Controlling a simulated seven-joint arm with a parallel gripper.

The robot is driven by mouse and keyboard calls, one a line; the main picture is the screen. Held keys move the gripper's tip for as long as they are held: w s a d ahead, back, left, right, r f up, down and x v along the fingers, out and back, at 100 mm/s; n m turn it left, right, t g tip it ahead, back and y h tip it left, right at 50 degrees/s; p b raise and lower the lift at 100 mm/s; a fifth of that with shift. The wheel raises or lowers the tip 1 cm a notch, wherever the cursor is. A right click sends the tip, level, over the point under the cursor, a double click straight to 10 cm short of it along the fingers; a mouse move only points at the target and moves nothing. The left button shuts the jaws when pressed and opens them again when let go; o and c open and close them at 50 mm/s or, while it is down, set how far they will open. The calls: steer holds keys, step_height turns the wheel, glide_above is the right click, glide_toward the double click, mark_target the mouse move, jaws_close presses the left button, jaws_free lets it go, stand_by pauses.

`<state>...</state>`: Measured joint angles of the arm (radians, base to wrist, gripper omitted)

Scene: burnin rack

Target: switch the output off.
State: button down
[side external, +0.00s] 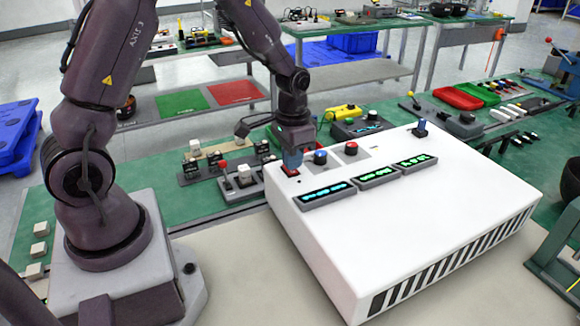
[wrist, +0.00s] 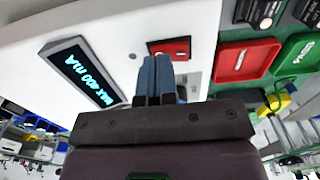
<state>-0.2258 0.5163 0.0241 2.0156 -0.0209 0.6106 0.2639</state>
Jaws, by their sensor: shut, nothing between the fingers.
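A white instrument box (side external: 430,210) has a sloping top panel with knobs and lit displays. A red rocker switch (side external: 290,173) sits at its left end, partly hidden behind my fingertips. My gripper (side external: 292,160) is shut and empty, pointing down at this switch. In the wrist view the blue fingers (wrist: 157,75) are together and overlap the lower part of the red switch (wrist: 172,47). I cannot tell whether they touch it. The nearest display (side external: 328,194) is lit, and it also shows lit in the wrist view (wrist: 84,72).
A blue knob (side external: 320,157) and a red knob (side external: 351,148) stand right of the switch. Two more lit displays (side external: 376,178) (side external: 413,163) and a blue toggle (side external: 419,129) are farther right. Small switch fixtures (side external: 222,172) crowd the green bench to the left. The beige front surface is clear.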

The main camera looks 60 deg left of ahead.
mark_target(291, 172)
steer(key=shift+r, duration=2.95)
steer(key=shift+s+f, duration=0.1)
steer(key=shift+s, duration=0.15)
steer(key=s+d+r+t, duration=0.2)
steer(key=s+d+r, duration=0.2)
steer(key=s+r, duration=0.3)
steer(key=s+d+r+t, duration=0.3)
steer(key=s+d+r, duration=0.1)
steer(key=s+r, duration=0.4)
steer(key=shift+s+d+r+t, duration=0.2)
steer(key=shift+d+r+t, duration=0.1)
steer(key=shift+d+r, duration=0.1)
